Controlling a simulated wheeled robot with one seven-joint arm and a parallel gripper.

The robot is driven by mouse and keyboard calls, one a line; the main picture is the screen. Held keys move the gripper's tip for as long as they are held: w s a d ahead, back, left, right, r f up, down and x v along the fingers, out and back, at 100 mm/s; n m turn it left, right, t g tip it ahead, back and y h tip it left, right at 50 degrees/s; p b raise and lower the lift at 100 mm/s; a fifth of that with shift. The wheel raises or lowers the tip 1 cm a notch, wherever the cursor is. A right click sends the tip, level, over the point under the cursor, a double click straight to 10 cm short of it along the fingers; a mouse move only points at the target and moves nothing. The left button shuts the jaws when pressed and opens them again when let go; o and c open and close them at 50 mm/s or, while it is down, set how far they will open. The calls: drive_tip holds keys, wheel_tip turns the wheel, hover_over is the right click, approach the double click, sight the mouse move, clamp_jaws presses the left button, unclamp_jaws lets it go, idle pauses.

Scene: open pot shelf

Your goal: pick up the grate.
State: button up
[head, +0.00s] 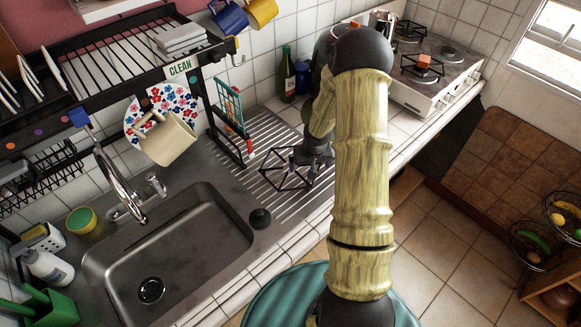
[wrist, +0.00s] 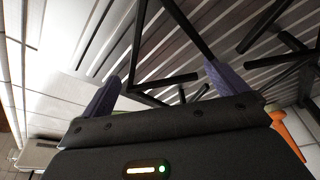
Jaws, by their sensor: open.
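The grate (head: 268,170), a black frame of thin crossing bars, is at the ribbed metal drainboard right of the sink. My gripper (head: 303,158) is at its right side and hides part of it. In the wrist view, dark bars of the grate (wrist: 188,28) run between and beyond my two purple fingertips. My gripper (wrist: 162,85) is open there, with the fingers wide apart. I cannot tell whether a finger touches a bar.
The drainboard (head: 252,130) has a rack post and a teal wire holder (head: 228,103) behind the grate. The sink (head: 170,270) is to the left, with a dark round stopper (head: 260,218) at its edge. A green bottle (head: 286,75) and a stove (head: 435,80) stand farther back.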

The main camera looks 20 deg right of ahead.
drive_tip(key=shift+c, duration=0.2)
drive_tip(key=c, duration=1.2)
wheel_tip(320, 180, up, 10)
drive_tip(key=shift+r+p, duration=0.1)
drive_tip(key=shift+p, duration=0.6)
drive_tip(key=shift+c, duration=0.2)
